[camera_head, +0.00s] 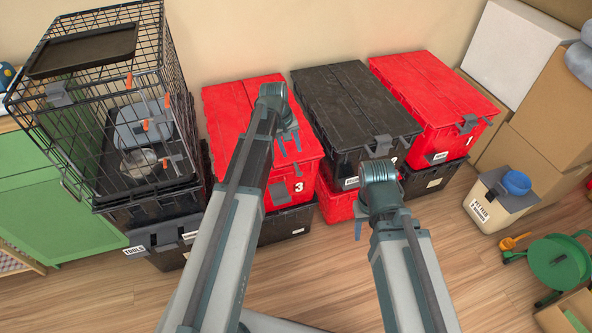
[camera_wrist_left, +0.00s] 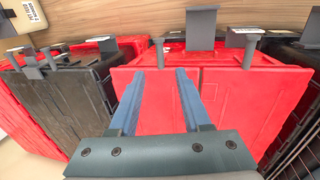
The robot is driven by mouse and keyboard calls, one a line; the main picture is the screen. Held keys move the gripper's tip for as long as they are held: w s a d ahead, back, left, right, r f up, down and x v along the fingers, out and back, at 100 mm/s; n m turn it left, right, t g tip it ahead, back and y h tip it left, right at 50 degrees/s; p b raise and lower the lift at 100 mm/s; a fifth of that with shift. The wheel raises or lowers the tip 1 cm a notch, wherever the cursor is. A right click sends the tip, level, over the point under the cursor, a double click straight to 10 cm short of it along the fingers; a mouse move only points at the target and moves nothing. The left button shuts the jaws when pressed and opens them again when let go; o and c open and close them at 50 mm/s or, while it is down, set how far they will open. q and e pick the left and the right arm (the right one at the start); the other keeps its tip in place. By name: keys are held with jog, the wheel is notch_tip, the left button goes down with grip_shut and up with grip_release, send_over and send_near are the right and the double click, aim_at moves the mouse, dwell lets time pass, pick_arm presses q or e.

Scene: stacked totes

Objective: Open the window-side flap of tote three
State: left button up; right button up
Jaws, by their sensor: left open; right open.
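Tote three (camera_head: 228,113) is the red tote left of centre, with a white "3" on its front. Its lid has two red flaps meeting at a seam, and both lie flat and shut. In the left wrist view the lid's flaps (camera_wrist_left: 235,95) each carry a grey handle near the front edge, one handle (camera_wrist_left: 160,45) just beyond the fingertips. My left gripper (camera_head: 289,145) is open and empty above the lid; its fingers (camera_wrist_left: 160,73) point toward the front edge over one flap. My right gripper (camera_head: 385,229) is open, low in front of the totes, partly hidden by its own arm. No window shows.
A black tote (camera_head: 345,90) and another red tote (camera_head: 430,85) stand to the right, on lower totes. A wire crate (camera_head: 100,110) stands close on the left. A feed bin (camera_head: 492,205) and green reel (camera_head: 560,262) are at right. Wooden floor lies in front.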

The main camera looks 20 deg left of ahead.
aim_at(297, 168)
pick_arm(q)
jog(key=f+b, duration=0.2)
jog(key=f, duration=0.1)
jog(key=d+f+b, duration=0.1)
jog(key=f+b, duration=0.2)
jog(key=w+f+b, duration=0.1)
jog(key=f+b, duration=0.2)
jog(key=shift+d, duration=0.25)
grip_shut()
dwell(1.0)
